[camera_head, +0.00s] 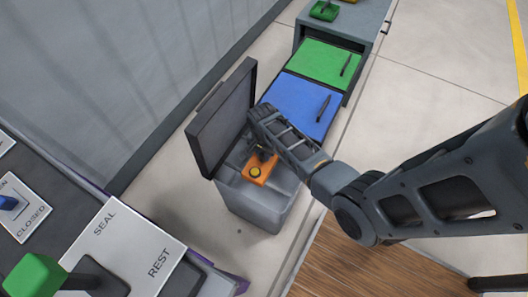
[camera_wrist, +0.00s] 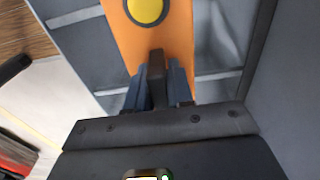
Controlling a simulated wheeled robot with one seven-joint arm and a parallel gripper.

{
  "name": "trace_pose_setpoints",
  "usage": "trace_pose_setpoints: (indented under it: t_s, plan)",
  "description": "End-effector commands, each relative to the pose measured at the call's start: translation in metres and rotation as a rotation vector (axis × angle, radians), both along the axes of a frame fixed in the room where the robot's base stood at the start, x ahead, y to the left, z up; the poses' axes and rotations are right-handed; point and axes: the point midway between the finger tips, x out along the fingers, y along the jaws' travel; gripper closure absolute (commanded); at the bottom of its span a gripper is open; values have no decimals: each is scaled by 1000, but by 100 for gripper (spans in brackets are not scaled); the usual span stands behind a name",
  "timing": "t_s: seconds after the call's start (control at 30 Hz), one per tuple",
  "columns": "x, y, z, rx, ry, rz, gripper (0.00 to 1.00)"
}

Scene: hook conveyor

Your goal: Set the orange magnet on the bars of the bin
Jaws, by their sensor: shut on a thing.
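The orange magnet (camera_head: 259,168) is a flat orange block with a round yellow spot on top; it also shows large in the wrist view (camera_wrist: 178,42). My gripper (camera_head: 263,152) is shut on the magnet's dark upright grip, seen between the fingers in the wrist view (camera_wrist: 156,80). The grey bin (camera_head: 252,205) stands open under the magnet, its dark lid (camera_head: 222,120) tilted up at the left. In the wrist view, pale bars (camera_wrist: 76,17) cross the bin's opening on both sides of the magnet. I cannot tell whether the magnet touches them.
A panel marked SEAL and REST (camera_head: 125,240), with a green-knobbed lever (camera_head: 35,274), is at the lower left. The raised lid stands close beside my gripper.

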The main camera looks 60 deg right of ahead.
Motion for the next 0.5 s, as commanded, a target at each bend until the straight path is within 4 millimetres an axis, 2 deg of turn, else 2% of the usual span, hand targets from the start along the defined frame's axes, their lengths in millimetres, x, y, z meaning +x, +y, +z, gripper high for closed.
trace_pose_setpoints:
  t_s: [0.5]
  plan:
    - [2, -1, -2, -2, -3, 0, 100]
